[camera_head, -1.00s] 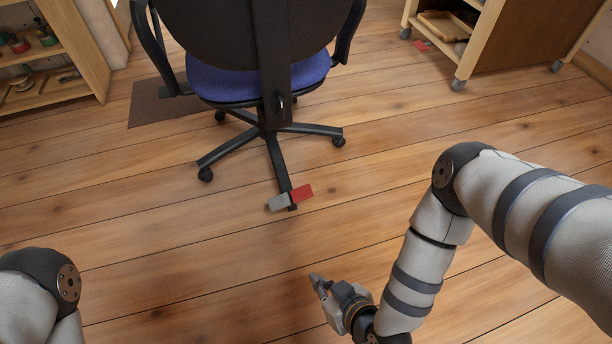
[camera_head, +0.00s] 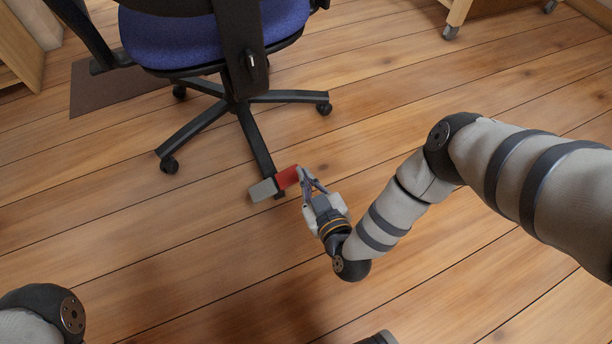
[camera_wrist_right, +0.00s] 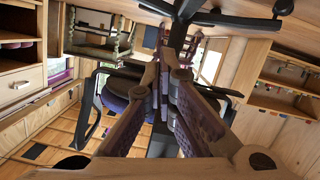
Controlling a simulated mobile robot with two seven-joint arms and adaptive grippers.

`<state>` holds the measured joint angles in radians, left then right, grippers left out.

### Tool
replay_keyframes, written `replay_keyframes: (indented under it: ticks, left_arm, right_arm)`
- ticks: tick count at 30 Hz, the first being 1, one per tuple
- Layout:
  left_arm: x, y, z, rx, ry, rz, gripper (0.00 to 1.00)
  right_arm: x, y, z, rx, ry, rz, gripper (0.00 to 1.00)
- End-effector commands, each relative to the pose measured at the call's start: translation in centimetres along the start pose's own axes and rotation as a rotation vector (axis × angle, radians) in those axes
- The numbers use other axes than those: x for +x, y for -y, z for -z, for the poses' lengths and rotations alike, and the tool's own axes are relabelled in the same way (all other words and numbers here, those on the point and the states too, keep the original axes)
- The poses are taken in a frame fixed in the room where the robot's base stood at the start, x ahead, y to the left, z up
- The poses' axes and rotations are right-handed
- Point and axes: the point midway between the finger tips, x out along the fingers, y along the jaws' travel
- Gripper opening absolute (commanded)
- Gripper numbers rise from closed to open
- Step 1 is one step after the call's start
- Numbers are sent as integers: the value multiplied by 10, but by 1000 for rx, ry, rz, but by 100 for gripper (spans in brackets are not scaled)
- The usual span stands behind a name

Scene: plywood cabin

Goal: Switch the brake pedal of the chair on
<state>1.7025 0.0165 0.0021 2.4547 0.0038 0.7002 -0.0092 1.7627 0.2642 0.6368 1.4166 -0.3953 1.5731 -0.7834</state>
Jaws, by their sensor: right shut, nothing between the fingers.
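The office chair has a blue seat (camera_head: 172,42) and a black base (camera_head: 240,104) with casters. At the end of its nearest leg sit a red pedal (camera_head: 287,177) and, to its left, a grey pedal (camera_head: 262,190). My right gripper (camera_head: 305,174) is shut and empty, low over the floor, with its fingertips at the right end of the red pedal. I cannot tell whether they touch it. In the right wrist view the shut fingers (camera_wrist_right: 163,52) cover the middle and the chair leg (camera_wrist_right: 218,18) shows at the top. My left gripper is out of view.
A dark mat (camera_head: 108,88) lies on the plank floor behind the chair to the left. A wheeled wooden unit (camera_head: 456,14) stands at the top right. The floor right of the chair is clear. Part of a shelf (camera_head: 18,55) shows at the upper left.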

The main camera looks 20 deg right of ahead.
Motion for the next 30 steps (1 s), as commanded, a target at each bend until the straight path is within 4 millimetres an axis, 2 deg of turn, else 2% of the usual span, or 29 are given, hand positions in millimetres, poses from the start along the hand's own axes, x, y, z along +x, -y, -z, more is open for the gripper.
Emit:
replay_keyframes:
  ticks: [1, 10, 12, 17, 30]
  left_arm:
    - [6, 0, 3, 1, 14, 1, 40]
    - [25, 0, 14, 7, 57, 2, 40]
    - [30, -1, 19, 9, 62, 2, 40]
    - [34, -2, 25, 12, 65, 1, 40]
    - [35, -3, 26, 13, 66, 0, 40]
  right_arm:
    - [12, 1, -6, 0, 2, -1, 0]
    - [77, 1, -6, -1, 2, -1, 0]
    - [77, 2, -23, -1, 8, 1, 0]
    - [81, 0, -38, -1, 4, 0, 0]
    - [81, 0, -41, 1, 2, 1, 0]
